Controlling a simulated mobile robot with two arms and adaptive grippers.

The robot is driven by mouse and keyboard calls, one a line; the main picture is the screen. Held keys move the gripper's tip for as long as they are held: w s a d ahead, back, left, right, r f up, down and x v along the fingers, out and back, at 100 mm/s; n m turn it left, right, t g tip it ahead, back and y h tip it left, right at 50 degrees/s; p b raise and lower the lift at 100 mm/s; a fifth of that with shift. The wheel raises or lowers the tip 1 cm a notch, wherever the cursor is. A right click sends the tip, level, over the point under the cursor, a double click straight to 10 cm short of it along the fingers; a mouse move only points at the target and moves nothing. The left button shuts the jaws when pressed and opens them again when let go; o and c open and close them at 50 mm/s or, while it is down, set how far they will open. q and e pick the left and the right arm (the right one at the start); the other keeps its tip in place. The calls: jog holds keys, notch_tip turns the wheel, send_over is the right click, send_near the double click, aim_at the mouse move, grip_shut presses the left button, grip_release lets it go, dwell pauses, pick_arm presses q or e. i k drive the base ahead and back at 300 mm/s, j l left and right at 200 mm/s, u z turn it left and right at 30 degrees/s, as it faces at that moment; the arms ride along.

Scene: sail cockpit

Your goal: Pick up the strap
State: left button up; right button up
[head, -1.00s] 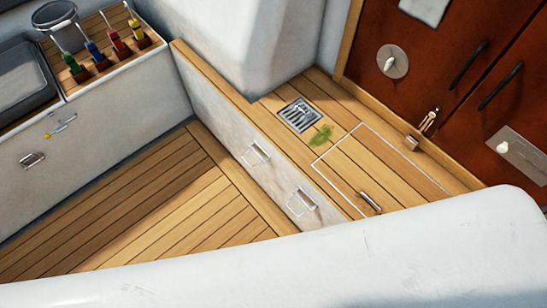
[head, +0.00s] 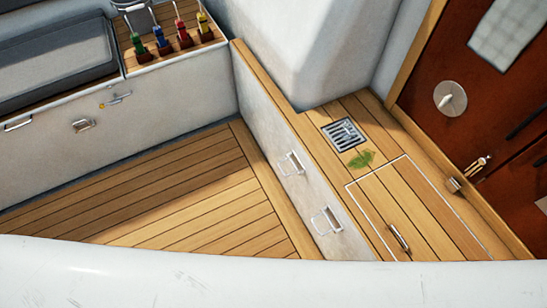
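I see no strap that I can make out in the head view. Neither of my grippers shows in the head view, so I cannot see whether they are open or shut.
A white surface (head: 240,278) crosses the bottom. Beyond it lies the clear wooden floor (head: 160,190). A wooden ledge at right has a metal drain (head: 343,134), a green patch (head: 361,159) and a hatch handle (head: 398,237). Coloured levers (head: 183,37) stand at upper left beside a grey cushion (head: 60,50).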

aim_at(136, 39)
jog(key=i+j+u, duration=0.1)
jog(key=i+j, duration=0.25)
jog(key=i+j+u, duration=0.1)
jog(key=i+j, duration=0.2)
jog(key=i, duration=0.2)
